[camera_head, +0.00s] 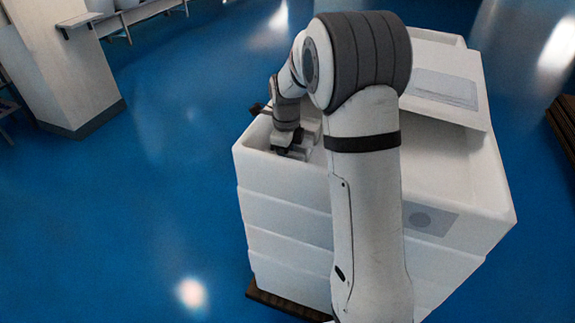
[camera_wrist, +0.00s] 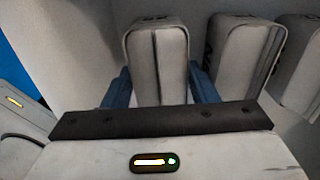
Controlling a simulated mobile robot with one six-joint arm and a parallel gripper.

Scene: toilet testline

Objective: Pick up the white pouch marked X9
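In the wrist view, a white pouch (camera_wrist: 170,70) with a dark seam stands upright between the two blue fingers of my gripper (camera_wrist: 162,90). The fingers are spread, one on each side of it, with what looks like a narrow gap at each side. A second white pouch (camera_wrist: 243,55) stands to the right, with a dark mark partly showing on its side. A third white pouch (camera_wrist: 302,60) is cut off at the right edge. I cannot read X9 on any of them. In the head view, my gripper (camera_head: 290,150) is down inside the white crate's left end; the pouches are hidden there.
The white crate (camera_head: 285,190) tops a stack on a dark pallet (camera_head: 285,303). A white panel (camera_head: 440,90) lies across the crate's right part. A pillar (camera_head: 65,60) stands at the left. Blue floor (camera_head: 170,200) is clear to the left.

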